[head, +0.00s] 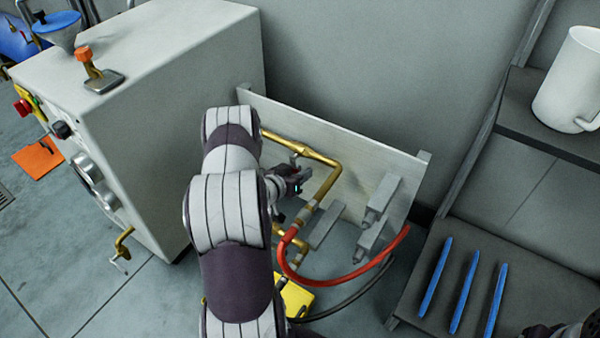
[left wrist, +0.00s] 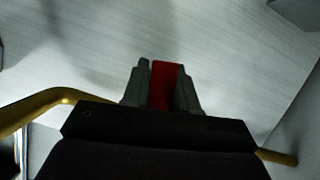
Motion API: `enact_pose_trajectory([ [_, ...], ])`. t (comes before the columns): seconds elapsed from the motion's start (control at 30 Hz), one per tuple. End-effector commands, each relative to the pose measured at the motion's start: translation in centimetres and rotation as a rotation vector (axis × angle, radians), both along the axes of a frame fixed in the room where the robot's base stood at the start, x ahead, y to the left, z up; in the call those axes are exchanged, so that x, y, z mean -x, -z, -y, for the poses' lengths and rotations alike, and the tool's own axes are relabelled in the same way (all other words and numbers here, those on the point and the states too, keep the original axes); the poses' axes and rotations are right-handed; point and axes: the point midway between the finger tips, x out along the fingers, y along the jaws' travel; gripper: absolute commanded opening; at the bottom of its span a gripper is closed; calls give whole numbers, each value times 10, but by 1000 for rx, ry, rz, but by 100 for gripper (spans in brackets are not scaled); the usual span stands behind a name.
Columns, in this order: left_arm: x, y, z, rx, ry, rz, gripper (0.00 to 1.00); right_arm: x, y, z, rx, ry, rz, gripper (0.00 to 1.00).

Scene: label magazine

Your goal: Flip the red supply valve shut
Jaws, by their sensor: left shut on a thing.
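My left gripper (head: 298,178) reaches in front of the pale panel, beside the bent brass pipe (head: 331,178). In the left wrist view the fingers of my left gripper (left wrist: 162,86) are shut on the red valve handle (left wrist: 164,84), which shows as a red strip between them. In the head view the handle is hidden by the gripper and arm. The valve body is hard to make out there. My right gripper does not show.
A pale panel (head: 385,160) backs the pipes. A red hose (head: 345,280) loops below, near a yellow object (head: 294,298). A large grey cabinet (head: 160,90) stands left. A dark shelf (head: 430,300) with blue strips stands right, with a white mug (head: 570,80) above.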

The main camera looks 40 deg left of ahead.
Motion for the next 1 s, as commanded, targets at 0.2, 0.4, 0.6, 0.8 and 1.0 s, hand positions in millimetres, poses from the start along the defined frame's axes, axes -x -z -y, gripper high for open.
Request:
enact_pose_trajectory([
  [0.2,1,-1,-12,-189,0,-20,0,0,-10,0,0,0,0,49],
  [0.4,1,1,-14,-225,0,-24,0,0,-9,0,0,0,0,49],
  [0.6,1,1,-14,-224,0,-24,49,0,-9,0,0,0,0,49],
  [0.8,1,1,-14,-223,0,-25,49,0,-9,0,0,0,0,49],
  [1.0,18,-10,-13,-221,-3,-26,49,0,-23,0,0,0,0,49],
])
